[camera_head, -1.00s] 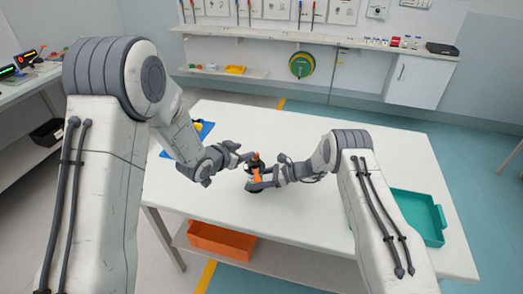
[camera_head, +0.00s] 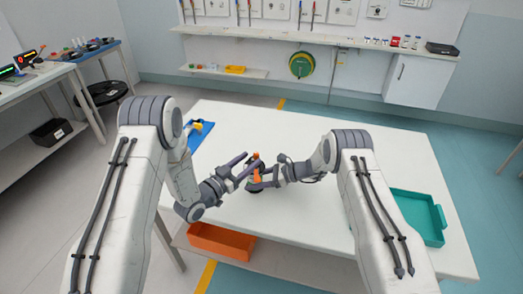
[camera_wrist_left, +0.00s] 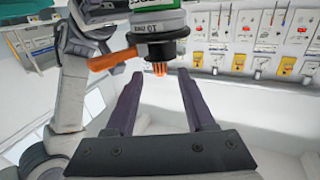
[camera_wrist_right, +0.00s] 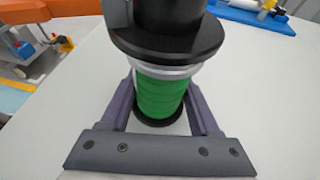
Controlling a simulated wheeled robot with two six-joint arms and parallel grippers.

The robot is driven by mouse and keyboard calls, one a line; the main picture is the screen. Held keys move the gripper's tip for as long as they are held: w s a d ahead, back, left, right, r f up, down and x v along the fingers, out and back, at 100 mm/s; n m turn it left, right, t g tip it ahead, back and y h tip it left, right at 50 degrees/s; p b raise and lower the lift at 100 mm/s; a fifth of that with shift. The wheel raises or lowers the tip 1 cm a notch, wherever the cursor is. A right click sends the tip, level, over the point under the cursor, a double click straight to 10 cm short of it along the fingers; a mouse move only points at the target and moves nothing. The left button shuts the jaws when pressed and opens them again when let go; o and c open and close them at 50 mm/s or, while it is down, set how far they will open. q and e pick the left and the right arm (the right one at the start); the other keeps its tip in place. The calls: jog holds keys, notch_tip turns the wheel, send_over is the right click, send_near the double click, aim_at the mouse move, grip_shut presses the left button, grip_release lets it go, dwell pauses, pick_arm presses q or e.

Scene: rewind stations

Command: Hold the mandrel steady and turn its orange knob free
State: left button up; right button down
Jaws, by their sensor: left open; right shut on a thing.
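The mandrel (camera_head: 254,188) is at the middle of the white table's near part, with green windings (camera_wrist_right: 160,98) and black flanges. My right gripper (camera_wrist_right: 160,92) is shut around its green body, one finger on each side. Orange shows at its upper end (camera_head: 256,157) in the head view. In the left wrist view, an orange bar (camera_wrist_left: 112,60) sticks out beside a black collar, with a small orange piece (camera_wrist_left: 160,69) below it; I cannot tell which is the knob. My left gripper (camera_wrist_left: 158,76) is open and empty, its fingertips just short of the collar.
The white table (camera_head: 330,215) is mostly clear. A teal tray (camera_head: 440,226) lies at its right and a blue mat (camera_head: 196,140) at its far left. An orange bin (camera_head: 220,241) sits on the shelf below the near edge.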

pick_arm(q)
jog(key=x, duration=0.7)
jog(key=shift+w, duration=0.1)
grip_shut()
